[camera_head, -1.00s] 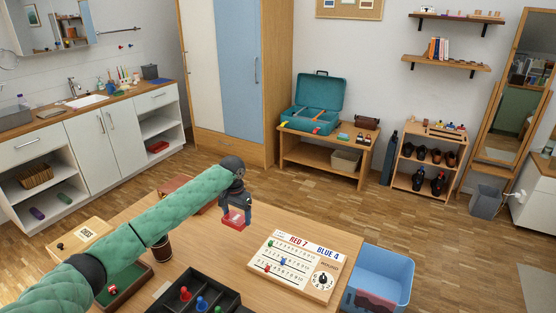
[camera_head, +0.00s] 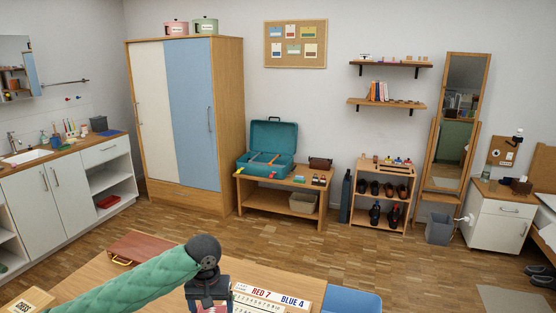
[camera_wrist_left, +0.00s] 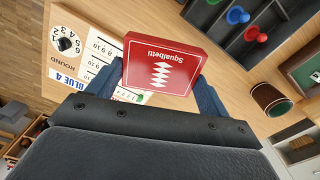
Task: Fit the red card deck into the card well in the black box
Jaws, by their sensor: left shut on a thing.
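My left gripper (camera_head: 208,302) is at the bottom edge of the head view, over the table. In the left wrist view its fingers are shut on the red card deck (camera_wrist_left: 160,68), one at each side. The deck has a white zigzag mark and the word "Squalbetti". The black box (camera_wrist_left: 208,14) shows in part at the top of the wrist view, beyond the deck and apart from it. Its card well cannot be made out. The head view does not show the box. My right gripper is in neither view.
A white scoreboard (camera_wrist_left: 97,50) lies on the wooden table, beside the deck in the wrist view. Blue and green pawns (camera_wrist_left: 237,15) stand in the box. A brown cup (camera_wrist_left: 270,99) and a green-lined tray (camera_wrist_left: 306,70) lie at the right.

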